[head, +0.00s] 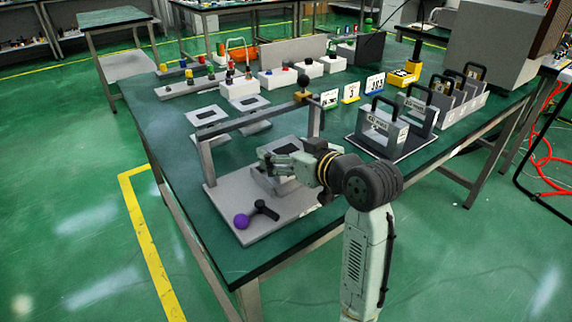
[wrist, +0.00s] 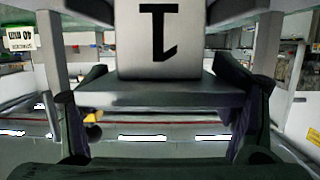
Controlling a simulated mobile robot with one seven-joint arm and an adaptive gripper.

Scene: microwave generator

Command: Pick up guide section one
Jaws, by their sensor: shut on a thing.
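Guide section one (wrist: 165,95) is a grey block with a pale face marked with a black "1". It fills the upper middle of the wrist view, between the two dark fingers of my gripper (wrist: 160,108). In the head view my gripper (head: 276,160) is over the grey base plate (head: 222,192), inside the grey frame. It is shut on the guide section (head: 264,184), which shows as a grey piece just below the fingers. The gripper hides part of it, and I cannot tell whether it touches the plate.
The grey frame's bar (head: 265,120) spans behind my gripper. A purple ball (head: 241,221) and a black handle (head: 265,209) lie at the plate's front. A grey handled box (head: 381,130) stands to the right. Green table top is clear along the left edge.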

